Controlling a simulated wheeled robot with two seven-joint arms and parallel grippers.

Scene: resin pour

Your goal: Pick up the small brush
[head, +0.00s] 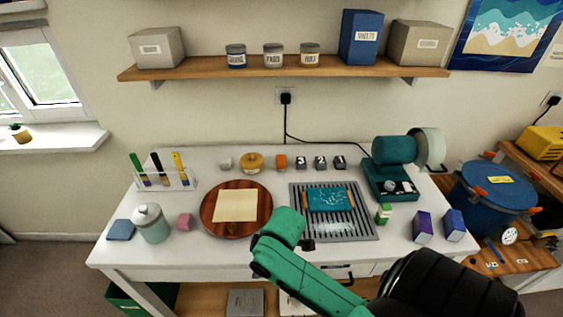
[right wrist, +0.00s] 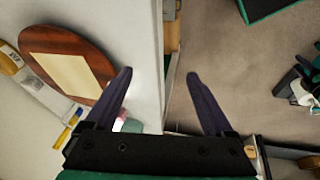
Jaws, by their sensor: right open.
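Three upright tools with green, black and yellow handles stand in a clear rack (head: 166,181) at the left of the table in the head view. They look like brushes, but I cannot tell which is the small one. In the right wrist view my right gripper (right wrist: 160,76) is open and empty, its two dark fingers apart at the table's edge. A yellow-handled thing (right wrist: 71,131) shows beyond the left finger there, partly hidden. In the head view my right arm reaches over the table's front, with its fingers hidden. My left gripper is not in view.
A round wooden board (head: 209,222) with a paper sheet lies mid-table, beside a grooved grey tray (head: 345,231). A teal machine (head: 391,178) stands at the right.

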